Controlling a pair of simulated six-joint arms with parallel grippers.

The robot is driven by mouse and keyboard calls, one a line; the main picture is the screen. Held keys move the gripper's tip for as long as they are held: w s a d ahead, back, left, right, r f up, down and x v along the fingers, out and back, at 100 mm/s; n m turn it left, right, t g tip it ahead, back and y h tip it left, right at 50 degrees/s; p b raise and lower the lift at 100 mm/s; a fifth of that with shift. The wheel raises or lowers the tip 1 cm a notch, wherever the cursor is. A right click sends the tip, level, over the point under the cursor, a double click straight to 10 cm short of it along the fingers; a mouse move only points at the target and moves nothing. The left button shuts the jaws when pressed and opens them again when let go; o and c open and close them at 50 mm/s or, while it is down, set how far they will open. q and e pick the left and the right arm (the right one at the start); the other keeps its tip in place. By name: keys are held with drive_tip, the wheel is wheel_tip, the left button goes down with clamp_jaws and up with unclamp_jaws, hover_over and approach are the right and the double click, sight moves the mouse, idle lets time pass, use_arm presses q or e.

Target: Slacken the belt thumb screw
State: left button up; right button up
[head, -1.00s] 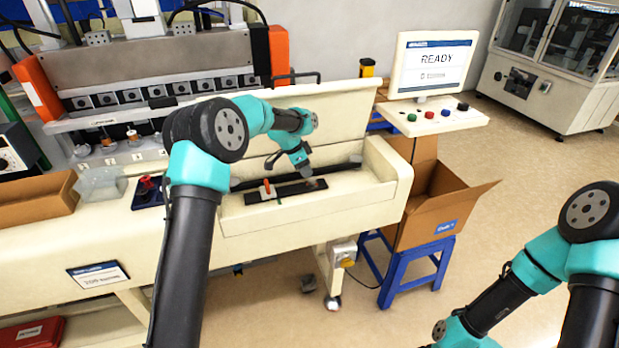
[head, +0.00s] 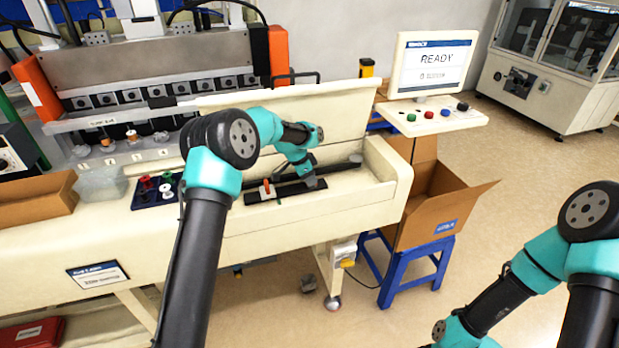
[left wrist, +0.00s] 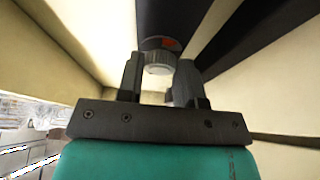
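The thumb screw (left wrist: 158,62), a silver ribbed knob with a dark top part and a red mark behind it, shows in the left wrist view between the fingertips of my left gripper (left wrist: 158,75). The fingers stand apart on either side of it; a small gap shows at the left finger, and contact at the right finger is unclear. In the head view my left gripper (head: 314,182) points down at the dark belt strip (head: 345,165) in the cream trough; the screw cannot be made out there. My right gripper is outside the view.
A black plate (head: 284,192) with an orange lever (head: 266,187) lies just left of the gripper. The trough's cream front wall (head: 320,215) and raised back panel (head: 330,105) bound the space. A button console (head: 430,118) and cardboard box (head: 440,205) stand to the right.

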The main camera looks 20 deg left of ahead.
use_arm(q)
drive_tip(key=shift+c, duration=0.6)
drive_tip(key=shift+n, duration=0.4)
drive_tip(key=shift+s+d+n+t+y, duration=0.1)
drive_tip(key=shift+n+t+y, duration=0.3)
drive_tip(key=shift+n, duration=0.85)
drive_tip(key=shift+s+d+n+t+y, duration=0.1)
drive_tip(key=shift+n+t+y, duration=0.3)
drive_tip(key=shift+n, duration=0.85)
drive_tip(key=shift+w, duration=0.1)
drive_tip(key=o, duration=0.6)
drive_tip(key=shift+o, duration=0.2)
drive_tip(key=shift+r, duration=0.15)
